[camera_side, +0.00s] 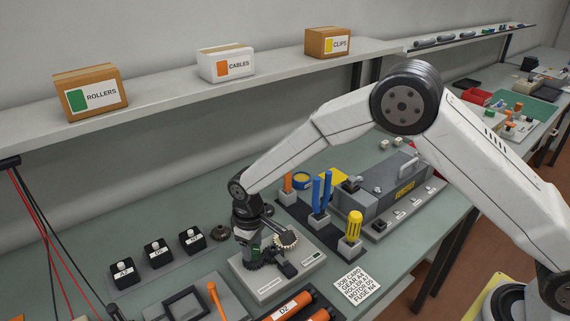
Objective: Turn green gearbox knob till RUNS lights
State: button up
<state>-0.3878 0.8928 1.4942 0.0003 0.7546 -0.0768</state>
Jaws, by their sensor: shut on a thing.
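The gearbox stands on a pale grey base plate (264,287) at the front middle of the bench. My gripper (252,258) points down over the left part of the gearbox and is shut, apparently on the green knob. A little green (256,241) shows between the dark fingers; the rest of the knob is hidden.
A tool stand (345,256) with blue, yellow and orange handles is close behind right. A job card (357,289) lies to the right. Orange cartridges (290,304) lie in front. Black blocks (155,251) stand left. A shelf (180,88) with boxes hangs behind.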

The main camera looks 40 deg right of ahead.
jog(key=m, duration=0.5)
jog(key=shift+m, duration=0.7)
jog(key=m, duration=0.4)
jog(key=shift+m, duration=1.4)
jog(key=shift+m, duration=1)
jog(key=m, duration=0.4)
jog(key=shift+m, duration=0.4)
